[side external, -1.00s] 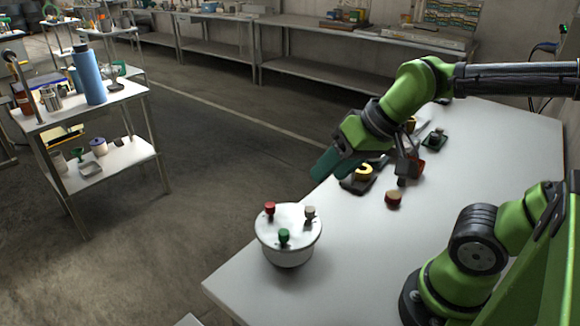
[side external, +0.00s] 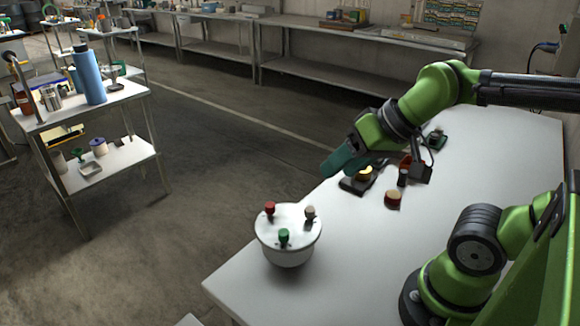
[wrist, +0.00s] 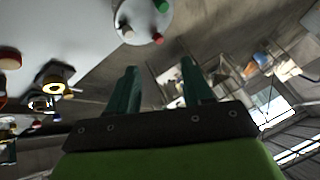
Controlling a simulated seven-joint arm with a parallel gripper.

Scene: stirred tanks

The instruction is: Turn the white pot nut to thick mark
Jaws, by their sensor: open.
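A white pot (side external: 288,256) with a pale round lid stands near the table's left end. Its lid carries a red nut (side external: 270,208), a pale whitish-grey nut (side external: 309,212) and a green nut (side external: 284,236). In the wrist view, the lid is at the top, cut by the frame edge, with the pale nut (wrist: 127,32) at its lower left. No mark is readable on the lid. My gripper (side external: 325,172) is above and behind the pot, apart from it. Its teal fingers (wrist: 160,65) are open with nothing between them.
A dark block with a yellow ring (side external: 364,173) and a red-brown round piece (side external: 393,199) sit on the table (side external: 480,190) below my wrist. A small green-topped piece (side external: 437,139) stands farther back. The tabletop around the pot is clear; a shelf cart (side external: 130,150) stands across the floor.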

